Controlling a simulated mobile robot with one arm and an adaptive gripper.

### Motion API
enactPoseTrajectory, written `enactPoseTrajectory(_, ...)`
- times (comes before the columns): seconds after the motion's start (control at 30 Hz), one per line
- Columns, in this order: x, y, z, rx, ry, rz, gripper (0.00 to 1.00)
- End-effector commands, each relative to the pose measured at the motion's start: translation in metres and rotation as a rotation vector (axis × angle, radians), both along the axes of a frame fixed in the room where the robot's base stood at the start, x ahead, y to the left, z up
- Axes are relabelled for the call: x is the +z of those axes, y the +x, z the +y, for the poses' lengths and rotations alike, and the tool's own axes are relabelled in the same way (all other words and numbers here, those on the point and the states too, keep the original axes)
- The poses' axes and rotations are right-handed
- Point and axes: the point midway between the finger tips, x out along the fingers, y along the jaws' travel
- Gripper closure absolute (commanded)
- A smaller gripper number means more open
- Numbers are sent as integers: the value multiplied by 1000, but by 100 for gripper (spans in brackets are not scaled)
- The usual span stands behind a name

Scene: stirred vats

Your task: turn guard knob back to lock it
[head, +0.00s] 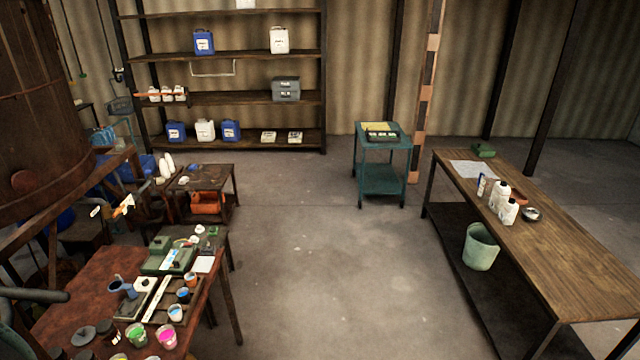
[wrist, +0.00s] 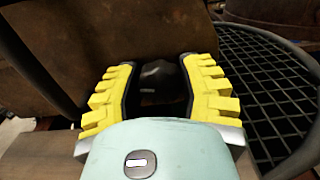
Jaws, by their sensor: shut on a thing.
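In the wrist view my gripper (wrist: 160,66) has its two yellow, ribbed fingers around a small dark knob (wrist: 157,72). The fingers are shut on this knob, which I take to be the guard knob. Its lower part is in deep shadow, and its turn angle cannot be told. A black wire-mesh guard (wrist: 262,82) with a rounded rim lies to the right of the fingers. I cannot make out the knob or my gripper in the head view.
A rusty brown wall (wrist: 60,65) stands close behind the fingers. In the head view a large rusty vat (head: 40,100) is at the left, above a red-brown table (head: 75,310) with paint cups. A long wooden table (head: 560,250) stands right; the middle floor is clear.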

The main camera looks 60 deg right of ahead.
Motion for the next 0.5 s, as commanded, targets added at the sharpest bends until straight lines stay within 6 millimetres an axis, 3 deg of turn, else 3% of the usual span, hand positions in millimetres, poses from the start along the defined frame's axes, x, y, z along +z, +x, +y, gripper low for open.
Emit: enactPoseTrajectory(0.5,-2,1,-2,-2,202,134,96)
